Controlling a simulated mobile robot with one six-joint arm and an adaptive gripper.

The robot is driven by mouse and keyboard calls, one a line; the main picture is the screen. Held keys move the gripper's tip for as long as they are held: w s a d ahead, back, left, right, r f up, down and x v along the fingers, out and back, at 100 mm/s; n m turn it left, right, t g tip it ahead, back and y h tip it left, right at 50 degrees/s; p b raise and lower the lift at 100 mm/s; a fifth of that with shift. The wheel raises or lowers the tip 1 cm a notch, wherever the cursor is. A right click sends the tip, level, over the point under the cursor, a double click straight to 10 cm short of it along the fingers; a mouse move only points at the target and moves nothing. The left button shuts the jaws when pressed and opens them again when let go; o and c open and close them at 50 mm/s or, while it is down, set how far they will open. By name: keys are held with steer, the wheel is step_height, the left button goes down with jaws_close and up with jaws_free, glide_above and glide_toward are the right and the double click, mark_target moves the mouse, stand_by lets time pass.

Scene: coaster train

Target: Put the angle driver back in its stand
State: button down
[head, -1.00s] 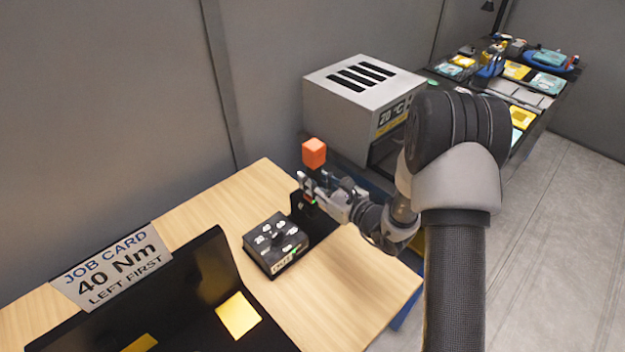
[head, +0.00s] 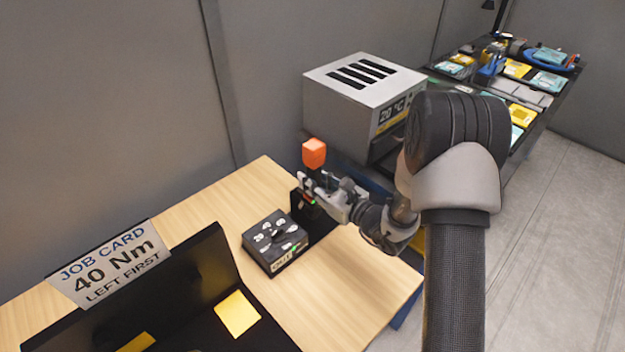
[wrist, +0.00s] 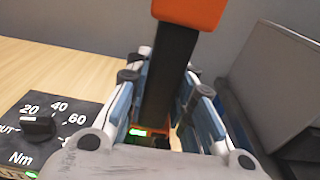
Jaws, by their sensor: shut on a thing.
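The angle driver has an orange block (head: 314,153) on top and a dark body below it. It stands roughly upright above the far right part of the wooden bench. My gripper (head: 308,187) is shut on the dark body (wrist: 168,75), which shows between the fingers in the wrist view, with the orange block (wrist: 188,10) above. A black stand-like piece (head: 296,206) is right at the fingers, with a small green light low down (wrist: 138,131). The driver's lower end is hidden, so I cannot tell whether it is seated in the stand.
A black dial box (head: 275,243) marked in Nm sits left of my gripper; its knob (wrist: 38,127) shows in the wrist view. A grey oven-like box (head: 362,85) stands behind. A job card (head: 108,265) and black tray (head: 215,270) are front left. Bare bench (head: 345,285) lies in front.

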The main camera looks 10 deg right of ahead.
steer(key=shift+f, duration=0.1)
stand_by(0.3)
steer(key=c, duration=1.3)
jaws_free()
steer(key=shift+f, duration=0.1)
